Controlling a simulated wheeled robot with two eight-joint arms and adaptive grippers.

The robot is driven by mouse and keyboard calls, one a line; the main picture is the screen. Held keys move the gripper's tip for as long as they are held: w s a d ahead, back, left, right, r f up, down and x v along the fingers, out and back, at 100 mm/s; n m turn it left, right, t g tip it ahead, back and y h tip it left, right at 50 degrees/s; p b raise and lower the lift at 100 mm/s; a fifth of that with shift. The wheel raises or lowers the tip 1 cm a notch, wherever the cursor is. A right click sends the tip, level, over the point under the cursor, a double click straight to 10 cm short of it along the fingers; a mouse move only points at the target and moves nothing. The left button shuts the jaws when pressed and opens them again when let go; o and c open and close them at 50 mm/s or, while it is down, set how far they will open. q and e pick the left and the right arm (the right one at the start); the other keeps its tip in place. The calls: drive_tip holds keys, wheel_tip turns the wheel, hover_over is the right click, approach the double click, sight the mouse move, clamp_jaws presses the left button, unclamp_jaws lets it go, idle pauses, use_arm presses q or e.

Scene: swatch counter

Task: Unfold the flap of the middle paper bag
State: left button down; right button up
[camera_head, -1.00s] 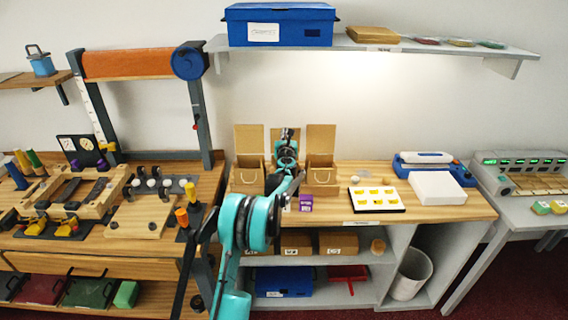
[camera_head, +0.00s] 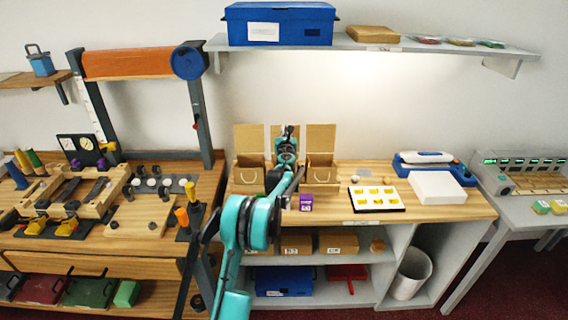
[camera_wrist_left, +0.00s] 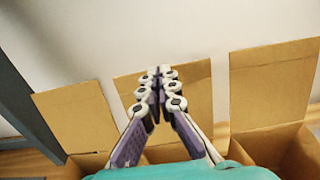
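Three brown paper bags stand in a row on the wooden counter. The left bag (camera_head: 247,176) and right bag (camera_head: 321,177) have their flaps up. The middle bag's flap (camera_head: 276,135) also stands up, partly hidden by my gripper. This flap shows in the left wrist view (camera_wrist_left: 195,92), leaning back, with part of the middle bag's body (camera_wrist_left: 165,153) below it. My left gripper (camera_head: 289,130) is in front of the middle flap. In the left wrist view its fingertips (camera_wrist_left: 160,72) are together near the flap's top edge, with nothing seen between them. My right gripper is out of view.
A purple box (camera_head: 306,202) stands on the counter near the right bag. A white tray with yellow pieces (camera_head: 376,198) lies further right. A grey wall shelf (camera_head: 430,48) hangs above, bearing a blue box (camera_head: 279,25). A dark frame post (camera_head: 201,122) stands to the left.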

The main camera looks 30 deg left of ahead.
use_arm(q)
drive_tip(key=b+v, duration=0.1)
drive_tip(key=v, duration=0.8)
drive_tip(key=shift+s+b, duration=0.3)
drive_tip(key=shift+s, duration=0.05)
drive_tip(key=shift+d, duration=0.1)
drive_tip(key=s+d+r+n+g+h, duration=0.1)
drive_tip(key=s+d+r+n+g, duration=0.15)
drive_tip(key=s+d+n, duration=0.5)
drive_tip(key=s+d+r+n+g+h, duration=0.1)
drive_tip(key=s+d+r+n, duration=0.25)
drive_tip(key=s+n, duration=0.65)
drive_tip(key=s+d+f+n+g+h, duration=0.2)
drive_tip(key=s+d+f+n, duration=0.4)
drive_tip(key=s+d, duration=0.4)
drive_tip(key=s+d+f+n+g+h, duration=0.2)
drive_tip(key=s+d+f+n+h, duration=0.3)
drive_tip(key=s, duration=1.2)
drive_tip(key=d+f+n, duration=0.1)
drive_tip(key=d+f, duration=0.2)
drive_tip(key=d, duration=0.2)
drive_tip(key=shift+s+d+f+g+h+b, duration=0.3)
drive_tip(key=shift+s+d+f+g, duration=0.05)
drive_tip(key=shift+s+f, duration=0.05)
